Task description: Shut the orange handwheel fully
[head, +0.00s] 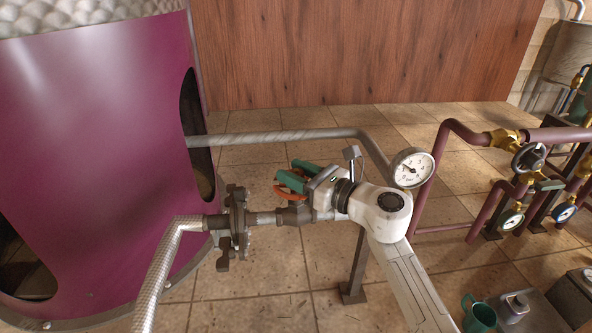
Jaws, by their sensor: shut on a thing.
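The orange handwheel (289,182) sits on a valve in the grey horizontal pipe, near the middle of the head view. Only part of its rim shows. My gripper (297,177), with green fingers, is shut on the handwheel's rim. My white wrist comes in from the right and hides the far part of the wheel and some of the pipe. How far the valve is turned cannot be told from this view.
A large magenta vessel (95,150) fills the left. A flanged joint (236,225) lies left of the valve. A round gauge (412,168) stands close behind my wrist. Maroon pipes (433,190) with brass valves run at right.

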